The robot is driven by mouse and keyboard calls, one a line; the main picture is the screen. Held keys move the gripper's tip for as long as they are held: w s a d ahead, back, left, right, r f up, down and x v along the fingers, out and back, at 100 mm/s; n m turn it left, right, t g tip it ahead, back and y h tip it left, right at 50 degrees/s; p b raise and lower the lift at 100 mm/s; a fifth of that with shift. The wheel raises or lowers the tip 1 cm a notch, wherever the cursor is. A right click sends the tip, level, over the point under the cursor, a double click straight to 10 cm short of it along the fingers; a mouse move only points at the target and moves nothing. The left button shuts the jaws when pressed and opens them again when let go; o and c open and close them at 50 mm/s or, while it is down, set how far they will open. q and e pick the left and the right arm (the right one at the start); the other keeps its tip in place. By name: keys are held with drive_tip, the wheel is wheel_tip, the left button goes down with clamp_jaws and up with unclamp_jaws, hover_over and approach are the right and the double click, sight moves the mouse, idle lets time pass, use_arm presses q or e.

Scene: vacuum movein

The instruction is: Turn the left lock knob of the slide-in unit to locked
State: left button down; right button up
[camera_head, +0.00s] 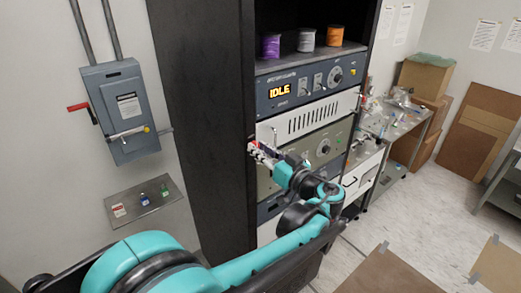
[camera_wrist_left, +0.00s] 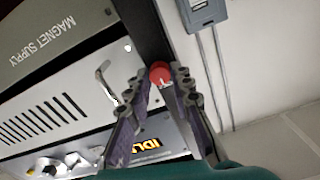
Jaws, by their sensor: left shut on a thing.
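The slide-in unit (camera_head: 318,117) is a white panel with dark vent slots in the black rack, below the unit whose display reads IDLE. In the left wrist view the slide-in unit (camera_wrist_left: 82,98) appears upside down, with its handle (camera_wrist_left: 104,80). Its red left lock knob (camera_wrist_left: 160,73) sits at the panel's end, between the fingertips of my left gripper (camera_wrist_left: 160,88). The gripper is shut on the knob. In the head view my left gripper (camera_head: 262,153) is at the rack's left edge and mostly hides the knob. I cannot read the knob's lock position. My right gripper is not in view.
The IDLE unit (camera_head: 307,85) is above, and a grey-green magnet supply panel (camera_head: 333,143) is below. Spools stand on the rack shelf (camera_head: 285,63). A grey switch box (camera_head: 122,110) with a red lever hangs left on the wall. A cluttered bench (camera_head: 402,125) stands right.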

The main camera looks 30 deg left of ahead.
use_arm(q)
drive_tip(key=m+b, duration=0.4)
drive_tip(key=m, duration=1.3)
drive_tip(key=shift+f+m+b, duration=0.1)
drive_tip(key=shift+m+b, duration=0.2)
drive_tip(key=shift+m, duration=0.1)
idle(0.4)
drive_tip(key=c, duration=1.3)
unclamp_jaws()
drive_tip(key=shift+w, duration=0.1)
drive_tip(key=v, duration=1.2)
